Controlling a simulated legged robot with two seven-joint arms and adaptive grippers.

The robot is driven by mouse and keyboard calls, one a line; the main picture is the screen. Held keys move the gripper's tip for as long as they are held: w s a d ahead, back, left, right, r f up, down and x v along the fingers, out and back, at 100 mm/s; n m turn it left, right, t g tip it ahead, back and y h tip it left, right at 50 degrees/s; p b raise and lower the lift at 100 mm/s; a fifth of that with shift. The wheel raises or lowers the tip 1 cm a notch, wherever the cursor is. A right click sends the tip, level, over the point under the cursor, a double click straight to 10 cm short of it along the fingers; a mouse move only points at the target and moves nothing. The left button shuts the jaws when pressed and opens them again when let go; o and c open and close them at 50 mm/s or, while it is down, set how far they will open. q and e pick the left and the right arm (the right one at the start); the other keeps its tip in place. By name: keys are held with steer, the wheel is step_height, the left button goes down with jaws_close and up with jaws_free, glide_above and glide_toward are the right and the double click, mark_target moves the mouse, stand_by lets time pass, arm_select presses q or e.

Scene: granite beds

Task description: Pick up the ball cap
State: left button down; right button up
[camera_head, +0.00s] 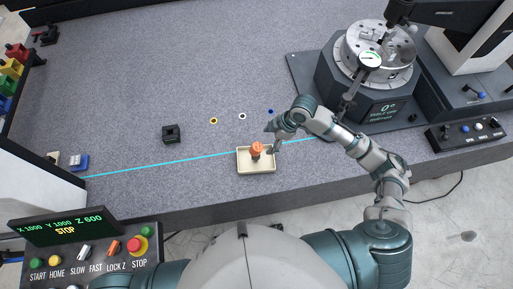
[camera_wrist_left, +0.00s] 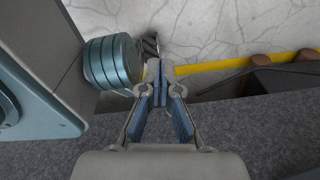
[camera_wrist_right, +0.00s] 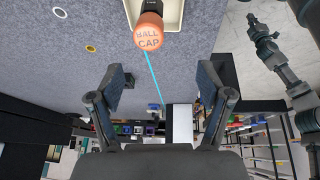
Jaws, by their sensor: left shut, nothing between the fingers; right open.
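The ball cap (camera_head: 257,147) is a small orange cylinder with a dark part at one end. It sits in a shallow cream tray (camera_head: 241,168) near the table's front edge. In the right wrist view the ball cap (camera_wrist_right: 148,36) shows its "BALL CAP" lettering, beyond the fingers at the top. My right gripper (camera_head: 273,138) is just right of the tray, apart from the cap. Its fingers (camera_wrist_right: 162,82) are spread and empty. My left gripper (camera_wrist_left: 160,76) is shut and empty in the left wrist view, with the table edge and floor behind it. It is not visible in the head view.
A cyan line crosses the grey table behind the tray. A black block (camera_head: 171,134) stands to the left, and small rings (camera_head: 242,116) lie behind the tray. A rotary table with a dial (camera_head: 369,60) stands at the right. A control panel (camera_head: 80,255) is at the lower left.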

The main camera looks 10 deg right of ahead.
mark_target(258, 146)
step_height(258, 146, up, 4)
steer(key=w+d+n, duration=0.1)
steer(key=w+d, duration=0.1)
steer(key=d, duration=0.1)
steer(key=x, duration=1.1)
steer(key=shift+s+a+r+b, duration=0.1)
steer(key=shift+s+a+b, duration=0.1)
steer(key=shift+s+b, duration=0.15)
steer(key=shift+w+f, duration=0.1)
steer(key=shift+f, duration=0.2)
steer(key=x, duration=0.5)
steer(key=shift+a, duration=0.3)
arm_select(q)
steer(key=shift+w+d+r, duration=0.15)
steer(key=shift+w+d, duration=0.25)
steer(key=shift+w, duration=0.2)
steer(key=shift+w+d+r, duration=0.15)
steer(key=shift+w+d, duration=0.25)
steer(key=shift+w, duration=0.2)
arm_select(e)
steer(key=shift+a+f, duration=0.15)
